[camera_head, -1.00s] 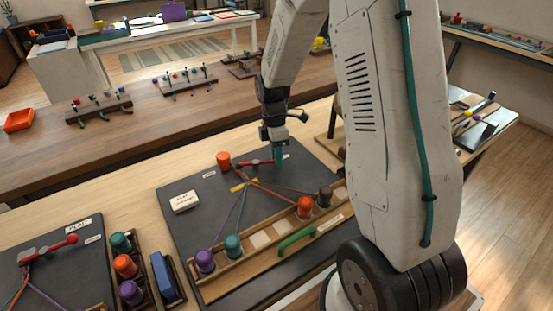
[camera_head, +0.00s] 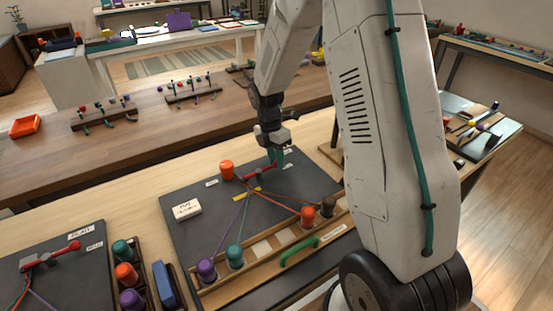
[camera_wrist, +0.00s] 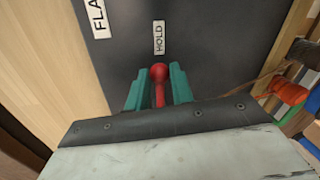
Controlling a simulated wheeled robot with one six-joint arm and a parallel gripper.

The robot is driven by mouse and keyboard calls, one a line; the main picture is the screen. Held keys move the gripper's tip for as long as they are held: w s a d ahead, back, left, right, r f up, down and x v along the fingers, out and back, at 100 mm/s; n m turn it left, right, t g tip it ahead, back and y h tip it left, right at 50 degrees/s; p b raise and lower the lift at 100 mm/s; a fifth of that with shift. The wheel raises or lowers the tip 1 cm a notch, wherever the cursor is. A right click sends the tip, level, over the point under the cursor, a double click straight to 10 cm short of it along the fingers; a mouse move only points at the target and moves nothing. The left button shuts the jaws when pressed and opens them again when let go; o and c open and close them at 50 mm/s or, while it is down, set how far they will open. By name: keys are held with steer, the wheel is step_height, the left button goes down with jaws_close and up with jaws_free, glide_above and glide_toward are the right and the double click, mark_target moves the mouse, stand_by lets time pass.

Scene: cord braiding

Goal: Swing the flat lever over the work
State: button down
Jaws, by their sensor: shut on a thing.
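The flat lever (camera_head: 259,172) is a red bar on the dark board (camera_head: 205,237), beside an orange bobbin (camera_head: 226,169) at the board's far side. My gripper (camera_head: 277,158) is shut on the lever's red knob end. The wrist view shows the red ball knob (camera_wrist: 159,72) between the teal fingers (camera_wrist: 158,93), with a "HOLD" label (camera_wrist: 159,37) just beyond. The work is a fan of cords (camera_head: 240,207) running from near the lever's left end to purple, teal, orange and brown bobbins in a wooden rack (camera_head: 263,250). A yellow strip (camera_head: 246,194) lies under the cords.
A white labelled block (camera_head: 187,210) sits on the board's left part. A green handle (camera_head: 298,250) is at the front. Another board with a red lever (camera_head: 50,255) and a bobbin tray (camera_head: 142,270) stand at left.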

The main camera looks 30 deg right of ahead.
steer(key=shift+w, duration=0.1)
steer(key=c, duration=1.2)
jaws_free()
steer(key=shift+c, duration=0.2)
steer(key=shift+r, duration=0.1)
step_height(320, 180, up, 8)
steer(key=w, duration=0.1)
steer(key=shift+w+a+f, duration=0.15)
steer(key=shift+w+f, duration=0.05)
steer(key=s+a+r+m+t, duration=0.1)
steer(key=s+a+r+m, duration=0.2)
steer(key=s, duration=0.7)
steer(key=s+a+r+m+t, duration=0.1)
steer(key=s+a+r+m, duration=0.2)
steer(key=s+r+m, duration=0.4)
steer(key=s+a+r+m+t, duration=0.1)
steer(key=s+a+r+m, duration=0.2)
steer(key=s+m, duration=0.7)
steer(key=s+r, duration=0.2)
steer(key=s, duration=0.1)
steer(key=shift+s+r, duration=0.4)
